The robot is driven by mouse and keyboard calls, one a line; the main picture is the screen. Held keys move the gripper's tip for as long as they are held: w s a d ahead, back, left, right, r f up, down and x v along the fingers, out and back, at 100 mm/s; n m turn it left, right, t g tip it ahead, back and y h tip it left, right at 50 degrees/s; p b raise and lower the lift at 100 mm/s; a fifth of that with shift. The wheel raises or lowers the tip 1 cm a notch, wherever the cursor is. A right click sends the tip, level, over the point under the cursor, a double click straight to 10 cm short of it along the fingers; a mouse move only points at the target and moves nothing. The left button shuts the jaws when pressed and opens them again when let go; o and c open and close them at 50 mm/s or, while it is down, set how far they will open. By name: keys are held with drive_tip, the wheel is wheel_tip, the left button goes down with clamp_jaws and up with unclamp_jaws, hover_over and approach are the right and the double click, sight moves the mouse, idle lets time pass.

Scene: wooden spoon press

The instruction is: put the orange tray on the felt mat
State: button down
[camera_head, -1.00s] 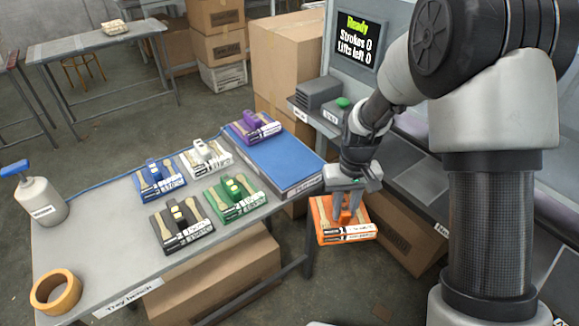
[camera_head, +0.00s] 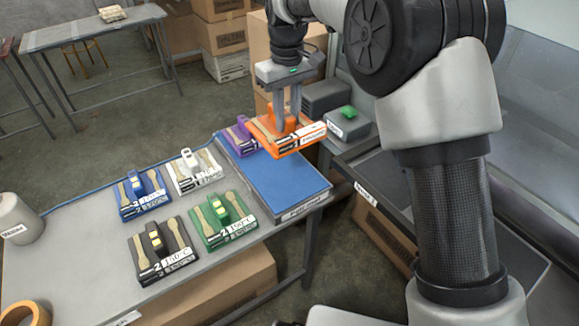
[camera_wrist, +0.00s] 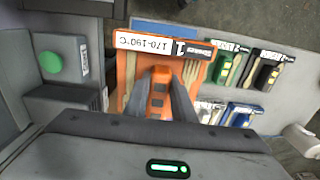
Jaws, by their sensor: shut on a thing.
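The orange tray (camera_head: 289,140) carries wooden spoons, a label and an upright orange handle. My gripper (camera_head: 284,115) is shut on its handle and holds it in the air above the far part of the blue felt mat (camera_head: 285,183). In the wrist view the orange tray (camera_wrist: 126,72) fills the middle, with my gripper's fingers (camera_wrist: 160,95) on either side of the handle. The mat lies at the right end of the tray bench (camera_head: 85,240). A purple tray (camera_head: 240,138) is at the mat's far end, partly hidden by the orange tray.
Blue (camera_head: 142,192), white (camera_head: 194,170), green (camera_head: 222,220) and black (camera_head: 160,250) trays stand on the bench left of the mat. A grey box with a green button (camera_head: 347,122) is right of the held tray. The near part of the mat is clear.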

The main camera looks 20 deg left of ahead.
wheel_tip(320, 180, down, 17)
drive_tip(key=b, duration=0.2)
drive_tip(key=shift+s+r+b, duration=0.15)
drive_tip(key=shift+b, duration=0.2)
drive_tip(key=c, duration=1.5)
unclamp_jaws()
drive_tip(key=shift+f, duration=0.2)
